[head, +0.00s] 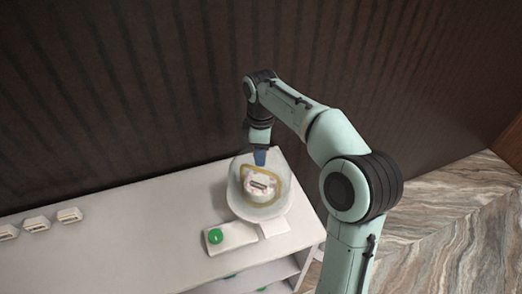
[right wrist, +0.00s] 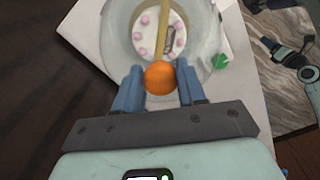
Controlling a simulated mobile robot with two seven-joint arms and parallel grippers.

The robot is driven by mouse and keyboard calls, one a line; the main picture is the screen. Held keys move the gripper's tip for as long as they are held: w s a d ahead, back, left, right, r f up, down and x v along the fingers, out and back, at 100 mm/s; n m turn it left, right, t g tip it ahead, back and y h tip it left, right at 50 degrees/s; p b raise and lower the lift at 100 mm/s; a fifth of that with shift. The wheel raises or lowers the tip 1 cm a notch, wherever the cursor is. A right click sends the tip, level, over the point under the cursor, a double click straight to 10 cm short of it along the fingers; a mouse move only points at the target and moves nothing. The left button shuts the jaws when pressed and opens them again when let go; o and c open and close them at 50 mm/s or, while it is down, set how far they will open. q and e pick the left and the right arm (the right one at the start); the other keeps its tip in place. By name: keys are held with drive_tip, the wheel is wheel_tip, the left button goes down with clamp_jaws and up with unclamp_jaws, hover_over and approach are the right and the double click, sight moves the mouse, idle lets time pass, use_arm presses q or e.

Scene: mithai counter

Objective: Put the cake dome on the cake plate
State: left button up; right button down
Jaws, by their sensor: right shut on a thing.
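The clear cake dome (head: 283,181) is over a white cake with pink dots (head: 262,186) near the right end of the counter. My right gripper (head: 260,157) is shut on the dome's orange knob, which shows between the blue fingers in the right wrist view (right wrist: 160,78). The cake (right wrist: 143,36) shows through the dome (right wrist: 203,38) there. The cake plate is seen only through the dome, and a gold band shows around the cake. I cannot tell whether the dome's rim touches the plate. My left gripper is not in view.
A white box with a green button (head: 215,236) stands in front of the dome on the white counter (head: 130,215). A white card (head: 273,229) is beside it. Several small white holders (head: 69,215) stand at the far left. A dark ribbed wall (head: 120,90) is behind.

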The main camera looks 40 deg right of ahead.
drive_tip(key=shift+f, duration=0.55)
drive_tip(key=c, duration=0.6)
unclamp_jaws()
drive_tip(key=shift+o, duration=0.2)
wheel_tip(320, 180, up, 13)
drive_tip(key=shift+r, duration=0.2)
